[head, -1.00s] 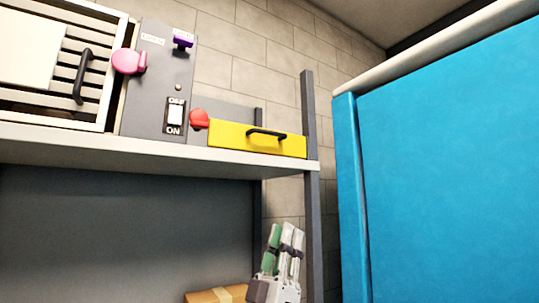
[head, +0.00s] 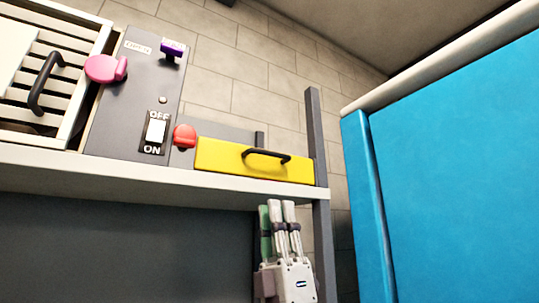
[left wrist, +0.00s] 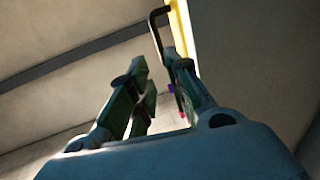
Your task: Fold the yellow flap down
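The yellow flap (head: 222,156) stands upright at the front edge of the shelf in the head view, with a black bar handle (head: 266,156) on its front face. My left gripper (head: 277,206) points up, just below the shelf edge and under the right part of the flap, apart from the handle. In the left wrist view, the left gripper's fingers (left wrist: 160,75) are spread with nothing between them. The black handle (left wrist: 155,32) and a strip of the yellow flap (left wrist: 181,35) show beyond the right finger. My right gripper is out of view.
The shelf (head: 120,173) also bears a grey switch panel (head: 130,90) with pink, purple and red knobs, and a slatted white frame (head: 85,95). A dark post (head: 317,140) stands right of the flap. A large blue cabinet (head: 455,160) fills the right.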

